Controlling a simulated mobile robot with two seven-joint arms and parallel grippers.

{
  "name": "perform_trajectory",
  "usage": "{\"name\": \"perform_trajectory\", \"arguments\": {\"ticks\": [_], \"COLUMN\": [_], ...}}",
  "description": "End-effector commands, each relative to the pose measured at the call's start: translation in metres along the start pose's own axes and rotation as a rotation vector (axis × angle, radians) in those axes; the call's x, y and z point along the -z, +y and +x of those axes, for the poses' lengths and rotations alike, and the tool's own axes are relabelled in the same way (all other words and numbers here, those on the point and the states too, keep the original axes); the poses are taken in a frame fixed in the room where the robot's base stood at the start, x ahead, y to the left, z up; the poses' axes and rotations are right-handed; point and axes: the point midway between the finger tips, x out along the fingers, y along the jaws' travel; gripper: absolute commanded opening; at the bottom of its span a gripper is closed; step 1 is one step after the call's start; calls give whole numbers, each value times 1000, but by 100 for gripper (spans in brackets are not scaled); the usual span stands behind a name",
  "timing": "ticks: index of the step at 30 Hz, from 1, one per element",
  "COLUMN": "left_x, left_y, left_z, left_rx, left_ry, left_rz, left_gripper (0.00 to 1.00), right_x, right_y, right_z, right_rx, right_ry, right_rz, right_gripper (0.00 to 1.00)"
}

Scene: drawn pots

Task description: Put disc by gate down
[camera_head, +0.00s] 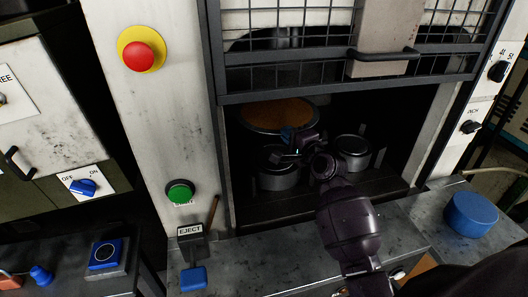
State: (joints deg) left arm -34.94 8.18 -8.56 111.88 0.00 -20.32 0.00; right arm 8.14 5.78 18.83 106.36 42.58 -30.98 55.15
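My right arm reaches from the bottom right under the raised mesh gate (350,68) into the dark opening of the press. My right gripper (290,150) is inside, in front of a wide round pan with an orange-brown surface (275,111). A small blue patch shows at its fingers; I cannot tell whether it is a held thing or part of the gripper. The finger gap is too dark to judge. A blue round disc or puck (472,215) lies on the ledge right of the opening, apart from the gripper. My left gripper is not in view.
Two dark metal cylinders, one left (278,176) and one right (352,153), stand close to the gripper inside. A red button (139,57), green button (180,192) and blue eject lever (193,278) are to the left. The grey ledge (265,262) has clear room in front.

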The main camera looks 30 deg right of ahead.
Motion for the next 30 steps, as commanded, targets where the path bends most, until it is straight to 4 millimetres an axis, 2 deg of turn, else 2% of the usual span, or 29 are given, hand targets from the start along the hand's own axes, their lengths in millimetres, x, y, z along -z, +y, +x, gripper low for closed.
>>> {"name": "perform_trajectory", "arguments": {"ticks": [2, 5, 18, 23, 30], "left_x": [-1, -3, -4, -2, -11], "left_y": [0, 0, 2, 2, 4], "left_z": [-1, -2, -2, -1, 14], "left_rx": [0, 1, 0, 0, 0], "left_ry": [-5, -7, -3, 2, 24], "left_rz": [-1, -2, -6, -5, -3], "left_gripper": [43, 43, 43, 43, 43], "right_x": [6, 9, 9, 10, 9], "right_y": [-6, -2, 85, 106, 142], "right_z": [3, 4, 3, 3, 2], "right_rx": [2, 0, -3, -3, -2], "right_ry": [-2, -7, -7, -8, -6], "right_rz": [0, -1, -4, -3, -2], "right_gripper": [0, 0, 0, 0, 0]}}
